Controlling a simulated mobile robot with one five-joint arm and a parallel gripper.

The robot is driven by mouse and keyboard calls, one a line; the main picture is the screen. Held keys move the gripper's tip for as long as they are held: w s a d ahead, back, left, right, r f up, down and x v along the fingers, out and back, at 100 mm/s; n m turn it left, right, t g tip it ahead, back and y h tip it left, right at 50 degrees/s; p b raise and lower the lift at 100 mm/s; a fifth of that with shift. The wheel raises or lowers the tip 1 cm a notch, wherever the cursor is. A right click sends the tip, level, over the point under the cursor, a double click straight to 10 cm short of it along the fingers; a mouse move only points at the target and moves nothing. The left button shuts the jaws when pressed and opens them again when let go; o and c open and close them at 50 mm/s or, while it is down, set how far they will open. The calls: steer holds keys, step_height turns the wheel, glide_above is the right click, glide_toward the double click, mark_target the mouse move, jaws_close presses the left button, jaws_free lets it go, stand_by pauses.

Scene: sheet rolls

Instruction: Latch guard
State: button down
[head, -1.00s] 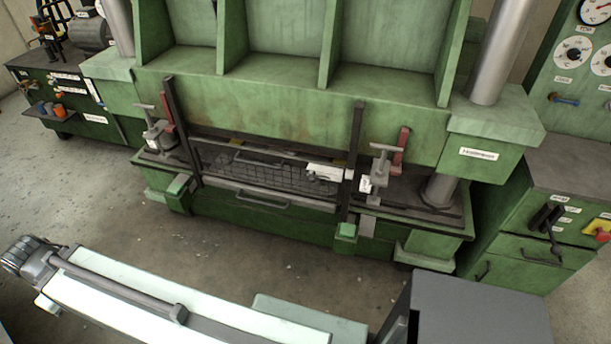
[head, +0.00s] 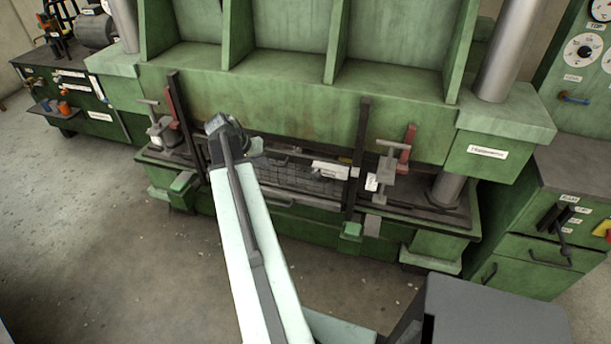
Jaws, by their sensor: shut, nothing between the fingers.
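The guard (head: 302,180) is a dark mesh panel with a pale lower rail, set low in the opening of the green press between two black uprights. A light grey latch-like block (head: 330,171) sits at its upper right, beside the right upright (head: 358,160). I cannot tell whether it is engaged. My pale arm rises from the bottom centre, and its far joint overlaps the left part of the guard, hiding it. My gripper cannot be made out; it is hidden behind the arm or out of view.
Grey T-handled clamps stand left (head: 158,122) and right (head: 388,170) of the guard, each near a red lever. Green blocks (head: 351,230) stick out below the uprights. A control cabinet (head: 545,220) stands right, a tool bench (head: 75,95) left. The floor at left is clear.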

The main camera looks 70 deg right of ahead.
steer(key=s+d+f+m+b, duration=0.1)
steer(key=s+d+f+b, duration=0.7)
steer(key=s, duration=0.3)
steer(key=shift+s+d+f+g+b, duration=0.35)
steer(key=shift+d+g+b, duration=0.05)
steer(key=shift+d+b, duration=0.15)
